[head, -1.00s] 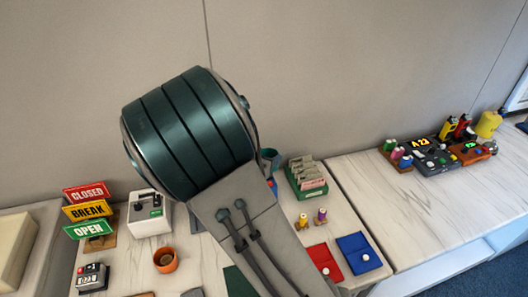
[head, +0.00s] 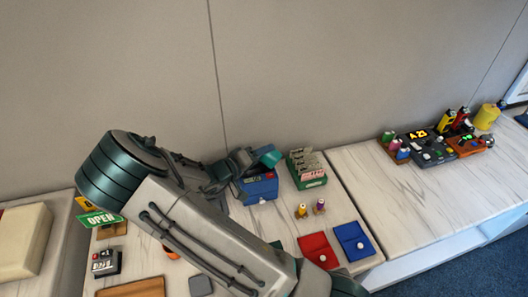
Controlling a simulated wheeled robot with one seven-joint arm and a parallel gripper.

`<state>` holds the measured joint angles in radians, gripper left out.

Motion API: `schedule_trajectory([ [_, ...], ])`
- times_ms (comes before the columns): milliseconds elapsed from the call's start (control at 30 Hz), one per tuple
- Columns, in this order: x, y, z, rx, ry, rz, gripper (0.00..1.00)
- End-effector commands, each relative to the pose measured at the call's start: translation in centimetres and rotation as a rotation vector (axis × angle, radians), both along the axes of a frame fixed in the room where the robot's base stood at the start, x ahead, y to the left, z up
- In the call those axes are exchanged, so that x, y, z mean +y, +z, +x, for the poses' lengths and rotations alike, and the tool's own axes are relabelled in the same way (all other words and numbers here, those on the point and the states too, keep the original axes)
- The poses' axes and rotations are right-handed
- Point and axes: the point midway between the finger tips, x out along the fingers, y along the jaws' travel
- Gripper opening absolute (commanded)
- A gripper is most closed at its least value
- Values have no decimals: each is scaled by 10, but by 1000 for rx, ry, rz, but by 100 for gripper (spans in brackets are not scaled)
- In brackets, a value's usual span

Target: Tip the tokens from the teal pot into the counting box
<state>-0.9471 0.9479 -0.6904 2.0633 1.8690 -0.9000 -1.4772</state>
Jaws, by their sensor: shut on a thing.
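The teal pot (head: 269,156) is above a blue box (head: 262,191), which I take to be the counting box. The pot looks tilted, and I cannot see its mouth clearly or any tokens. My gripper (head: 254,160) is shut on the teal pot from its left side. My gripper and wrist cover part of the box's top, so its opening does not show. The front of the box faces me.
A green card tray (head: 311,183) stands right of the box. A label printer-like device (head: 106,262) and an OPEN sign (head: 98,219) are left. My arm hides the middle.

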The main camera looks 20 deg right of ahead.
Motion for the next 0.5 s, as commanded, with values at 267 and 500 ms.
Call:
schedule_trajectory([
  [267, 3, -4, 3, 106, 1, -107, 33],
  [500, 3, -4, 3, 105, 1, -106, 33],
])
